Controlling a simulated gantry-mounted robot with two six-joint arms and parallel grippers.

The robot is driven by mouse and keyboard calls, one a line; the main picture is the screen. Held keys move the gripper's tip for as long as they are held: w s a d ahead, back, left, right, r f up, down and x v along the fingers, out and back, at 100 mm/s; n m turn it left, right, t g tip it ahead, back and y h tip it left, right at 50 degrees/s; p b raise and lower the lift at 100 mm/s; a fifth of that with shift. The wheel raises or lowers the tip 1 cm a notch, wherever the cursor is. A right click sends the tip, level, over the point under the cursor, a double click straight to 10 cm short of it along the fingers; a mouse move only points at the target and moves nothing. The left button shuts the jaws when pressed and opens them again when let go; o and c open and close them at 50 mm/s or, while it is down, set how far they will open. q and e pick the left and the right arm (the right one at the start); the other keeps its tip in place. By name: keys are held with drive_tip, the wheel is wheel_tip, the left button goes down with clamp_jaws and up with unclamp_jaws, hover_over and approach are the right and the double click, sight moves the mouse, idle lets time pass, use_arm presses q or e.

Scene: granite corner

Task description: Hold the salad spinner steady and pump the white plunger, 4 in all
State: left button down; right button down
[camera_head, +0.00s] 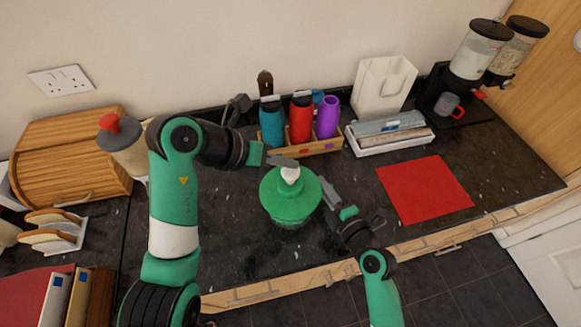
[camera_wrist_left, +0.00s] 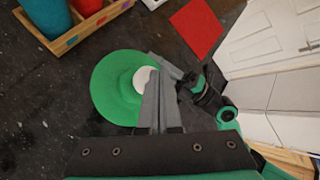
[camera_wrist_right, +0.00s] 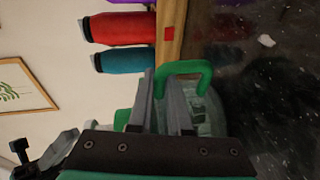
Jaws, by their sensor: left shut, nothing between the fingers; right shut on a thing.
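The salad spinner (camera_head: 287,207) stands on the dark counter, with a green lid and a white plunger (camera_head: 290,175) on top. The lid (camera_wrist_left: 113,88) and plunger (camera_wrist_left: 141,80) also show in the left wrist view. My left gripper (camera_head: 289,162) is shut and empty at the plunger's top; its fingers partly cover the plunger in the left wrist view, and I cannot tell whether they touch. My right gripper (camera_head: 326,189) is shut on the spinner at its right side. In the right wrist view a green part of the spinner (camera_wrist_right: 187,68) shows at the fingertips.
Teal, red (camera_head: 301,118) and purple bottles stand in a wooden holder (camera_head: 318,148) behind the spinner. A red mat (camera_head: 425,189) lies to the right. A bread box (camera_head: 75,160) and a capped bottle (camera_head: 122,147) are at left. Bare counter lies in front of the spinner.

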sight(287, 172)
use_arm(q)
drive_tip(key=shift+f, duration=1.75)
idle(1.3)
drive_tip(key=shift+r, duration=2)
drive_tip(key=shift+r, duration=2.5)
drive_tip(key=shift+r, duration=1.95)
